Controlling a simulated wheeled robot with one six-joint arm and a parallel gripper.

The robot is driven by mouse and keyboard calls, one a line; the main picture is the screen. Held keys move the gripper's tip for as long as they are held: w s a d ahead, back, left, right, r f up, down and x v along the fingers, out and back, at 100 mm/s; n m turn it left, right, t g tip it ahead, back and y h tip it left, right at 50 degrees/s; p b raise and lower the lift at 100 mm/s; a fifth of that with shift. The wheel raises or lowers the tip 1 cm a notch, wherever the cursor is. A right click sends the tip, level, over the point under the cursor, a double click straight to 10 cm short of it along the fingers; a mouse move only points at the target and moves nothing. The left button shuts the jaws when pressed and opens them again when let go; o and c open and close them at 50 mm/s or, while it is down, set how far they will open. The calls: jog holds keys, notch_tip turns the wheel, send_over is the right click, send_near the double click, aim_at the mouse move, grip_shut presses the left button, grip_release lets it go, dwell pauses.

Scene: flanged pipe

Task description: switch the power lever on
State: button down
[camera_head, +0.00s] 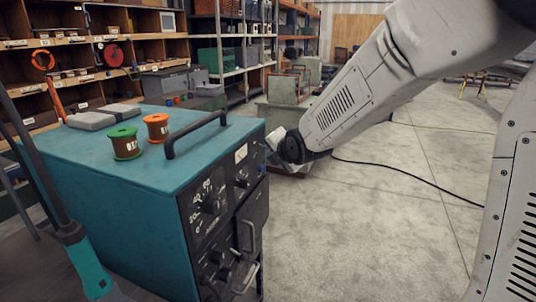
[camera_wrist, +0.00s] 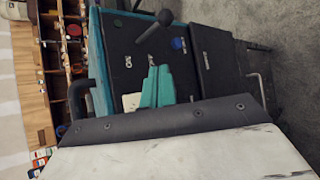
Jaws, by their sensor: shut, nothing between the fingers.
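The teal power cabinet (camera_head: 110,180) stands at the left of the head view, with a dark control panel (camera_head: 215,215) on its front. In the wrist view, the panel (camera_wrist: 118,40) appears turned sideways. A dark grey lever (camera_wrist: 152,32) with a thick rounded end sticks out from it near the top of the picture. My gripper's teal fingers (camera_wrist: 157,86) are shut together and empty in front of the panel. The lever lies just beyond their tips in the picture; a gap in depth cannot be judged. In the head view, my wrist hides the fingers at the cabinet's upper right corner.
A black carry handle (camera_head: 195,132), a green spool (camera_head: 125,143) and an orange spool (camera_head: 157,128) are on the cabinet top. A blue knob (camera_wrist: 178,44) sits near the lever. Shelves (camera_head: 95,45) line the back left. Open floor (camera_head: 390,200) lies to the right.

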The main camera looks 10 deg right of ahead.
jog(key=v, duration=0.4)
jog(key=shift+s+d+f, duration=0.15)
jog(key=shift+s+d, duration=0.05)
jog(key=shift+s, duration=0.2)
jog(key=f, duration=0.1)
jog(key=f+t+y, duration=0.1)
jog(key=f, duration=0.1)
jog(key=shift+w+a+m, duration=0.1)
jog(key=shift+w+m, duration=0.15)
jog(key=shift+m, duration=0.15)
